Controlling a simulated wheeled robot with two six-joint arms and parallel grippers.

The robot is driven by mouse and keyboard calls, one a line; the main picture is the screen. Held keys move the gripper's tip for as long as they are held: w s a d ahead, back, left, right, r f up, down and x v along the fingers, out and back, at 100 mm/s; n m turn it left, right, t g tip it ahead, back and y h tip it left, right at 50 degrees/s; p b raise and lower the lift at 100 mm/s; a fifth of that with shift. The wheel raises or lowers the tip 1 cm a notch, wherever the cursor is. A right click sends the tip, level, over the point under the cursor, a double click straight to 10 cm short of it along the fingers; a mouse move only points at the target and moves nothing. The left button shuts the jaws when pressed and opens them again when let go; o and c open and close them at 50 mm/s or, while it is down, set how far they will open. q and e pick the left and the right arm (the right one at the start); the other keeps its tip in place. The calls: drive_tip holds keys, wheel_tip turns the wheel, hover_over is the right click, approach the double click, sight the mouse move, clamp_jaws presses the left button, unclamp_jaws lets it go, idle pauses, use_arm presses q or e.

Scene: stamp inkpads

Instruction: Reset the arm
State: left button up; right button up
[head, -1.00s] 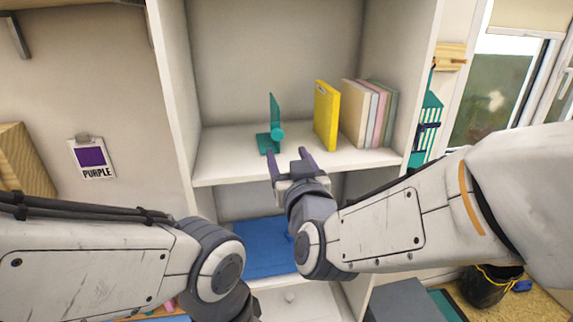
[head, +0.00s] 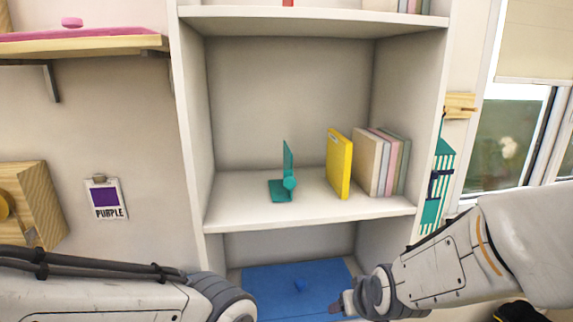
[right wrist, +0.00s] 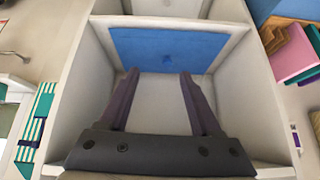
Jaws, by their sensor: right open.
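My right gripper (head: 340,304) shows small and partly cut off by the bottom edge in the head view, in front of the lower shelf's blue panel (head: 270,277). In the right wrist view its two purple fingers (right wrist: 160,76) are spread apart with nothing between them, and the blue panel (right wrist: 190,50) lies beyond their tips. My left arm crosses the lower left of the head view, with its gripper out of the picture. A teal hinged case (head: 281,191) stands on the middle shelf with its lid upright, apart from both arms.
A yellow book (head: 340,164) and several pale books (head: 372,163) stand right of the teal case on the middle shelf (head: 240,205). The cabinet side walls and shelf edge flank my right arm. A PURPLE card (head: 105,200) hangs on the left wall.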

drive_tip(key=s+d+f+m+g+h, duration=0.1)
drive_tip(key=s+d+f+g, duration=0.35)
drive_tip(key=s+d, duration=0.2)
drive_tip(key=s+a+r+n+g, duration=0.1)
drive_tip(key=s+a+r+n, duration=0.2)
drive_tip(key=s+a, duration=0.4)
drive_tip(key=s+a+r+n+g, duration=0.1)
drive_tip(key=s+a+r+n, duration=0.2)
drive_tip(key=s+a, duration=0.4)
drive_tip(key=shift+s+a+n+g+y, duration=0.2)
drive_tip(key=shift+n+g+y, duration=0.2)
drive_tip(key=shift+n, duration=0.2)
